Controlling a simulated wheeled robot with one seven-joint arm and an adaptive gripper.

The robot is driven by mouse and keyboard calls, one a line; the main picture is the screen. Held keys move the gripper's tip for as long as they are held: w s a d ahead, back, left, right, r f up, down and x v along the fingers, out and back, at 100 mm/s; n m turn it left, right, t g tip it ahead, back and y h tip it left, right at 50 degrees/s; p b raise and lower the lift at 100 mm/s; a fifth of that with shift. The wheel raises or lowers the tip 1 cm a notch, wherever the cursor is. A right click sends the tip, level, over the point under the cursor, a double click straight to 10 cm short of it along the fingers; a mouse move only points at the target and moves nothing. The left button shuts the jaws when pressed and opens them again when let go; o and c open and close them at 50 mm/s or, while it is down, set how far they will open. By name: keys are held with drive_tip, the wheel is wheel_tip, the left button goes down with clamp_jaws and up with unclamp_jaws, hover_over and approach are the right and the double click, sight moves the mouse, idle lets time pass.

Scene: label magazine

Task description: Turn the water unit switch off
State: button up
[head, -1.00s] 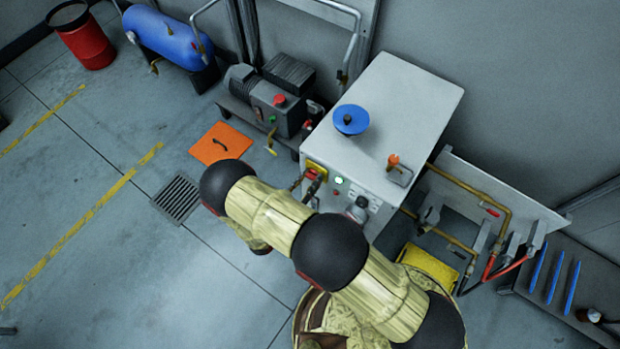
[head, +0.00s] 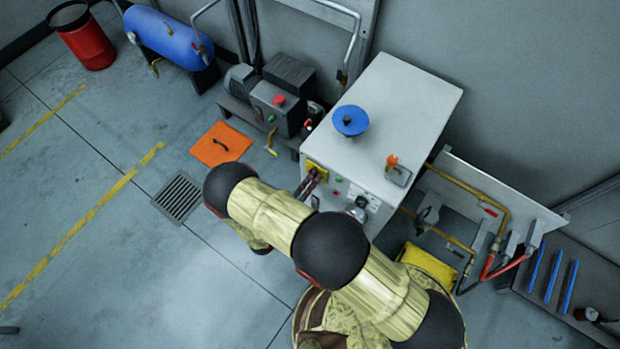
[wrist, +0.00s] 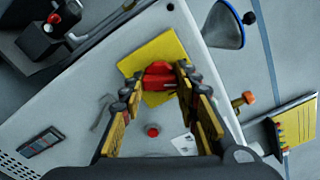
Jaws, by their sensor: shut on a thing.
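The water unit is a white cabinet (head: 405,105) with controls on its front. Its red rotary switch (wrist: 158,80) sits on a yellow plate (wrist: 163,50), and the plate also shows in the head view (head: 318,167). My gripper (wrist: 159,73) is shut on the red switch, with one finger on each side of the knob. In the head view my gripper (head: 309,184) reaches the cabinet front and hides most of the switch. The green lamp (head: 338,180) near the switch looks dark. A small red button (wrist: 153,131) sits on the same panel.
A blue funnel (head: 350,120) and an orange-handled part (head: 392,162) are on the cabinet top. A pump unit (head: 275,105) stands to the left, with an orange floor plate (head: 220,145) before it. Pipes (head: 480,195) run at the right. The left floor is open.

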drive_tip(key=n, duration=0.5)
drive_tip(key=shift+a+n, duration=0.1)
drive_tip(key=shift+n, duration=0.3)
idle(0.4)
drive_tip(key=o, duration=1.2)
drive_tip(key=shift+c, duration=0.2)
drive_tip(key=v, duration=1.2)
drive_tip(key=shift+f, duration=0.1)
